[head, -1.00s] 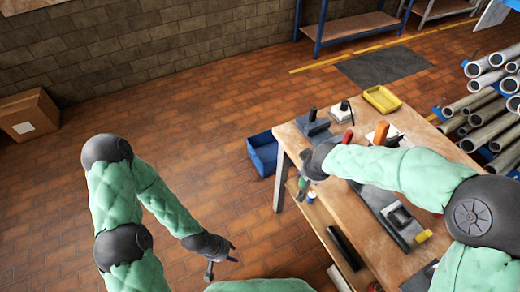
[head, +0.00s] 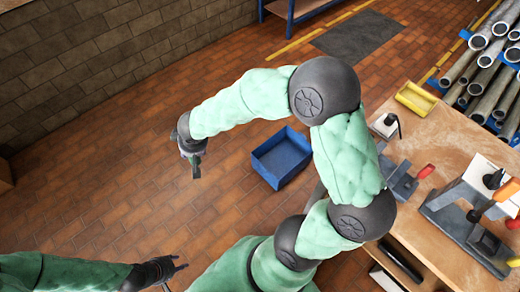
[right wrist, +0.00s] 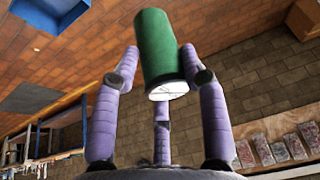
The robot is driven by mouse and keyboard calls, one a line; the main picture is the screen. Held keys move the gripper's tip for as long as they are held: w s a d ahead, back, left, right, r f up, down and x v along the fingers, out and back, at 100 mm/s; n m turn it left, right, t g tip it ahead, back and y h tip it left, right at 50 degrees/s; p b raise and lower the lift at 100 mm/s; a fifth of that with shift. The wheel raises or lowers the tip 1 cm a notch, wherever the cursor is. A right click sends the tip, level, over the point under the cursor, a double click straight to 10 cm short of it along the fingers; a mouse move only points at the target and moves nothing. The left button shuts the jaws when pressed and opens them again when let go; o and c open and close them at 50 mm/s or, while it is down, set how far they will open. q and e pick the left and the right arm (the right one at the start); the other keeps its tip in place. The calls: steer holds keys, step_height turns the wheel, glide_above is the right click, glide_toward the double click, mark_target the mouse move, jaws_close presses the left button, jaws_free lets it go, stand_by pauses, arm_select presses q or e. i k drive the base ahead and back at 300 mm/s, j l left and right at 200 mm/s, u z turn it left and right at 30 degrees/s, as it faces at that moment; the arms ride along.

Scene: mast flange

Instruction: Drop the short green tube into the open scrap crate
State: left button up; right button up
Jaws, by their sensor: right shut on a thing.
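The short green tube (right wrist: 158,50) shows large in the right wrist view, with a pale round end facing the camera. My right gripper (right wrist: 160,75) is shut on it, with purple fingers around its sides. In the head view my right gripper (head: 193,165) hangs above the brick floor, left of the crate; the tube is hard to make out there. The open blue scrap crate (head: 283,158) sits on the floor beside the workbench and looks empty. It also shows at the upper left of the right wrist view (right wrist: 30,98). My left gripper (head: 172,270) is open and empty at the lower left.
The workbench (head: 440,140) on the right carries a yellow tray (head: 416,99), clamps and tools. Metal pipes (head: 490,60) are stacked behind it. The brick floor around the crate is clear, with a dark mat (head: 357,33) farther back.

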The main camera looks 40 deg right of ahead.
mark_target(277, 154)
steer(key=i+z, duration=0.2)
steer(key=i, duration=0.3)
steer(key=i+j+z, duration=0.1)
steer(key=i+z, duration=0.15)
steer(key=i, duration=0.25)
steer(key=i+j+z, duration=0.2)
steer(key=i, duration=0.3)
steer(key=i+z, duration=0.2)
steer(key=z, duration=0.25)
steer(key=i+z, duration=0.2)
steer(key=z, duration=0.25)
steer(key=i+z, duration=0.2)
steer(key=z, duration=0.25)
steer(key=i+j+z, duration=0.15)
steer(key=z, duration=0.3)
steer(key=i+j+z, duration=0.1)
steer(key=z, duration=0.25)
steer(key=i+j+z, duration=0.3)
steer(key=i+z, duration=0.15)
steer(key=z, duration=0.2)
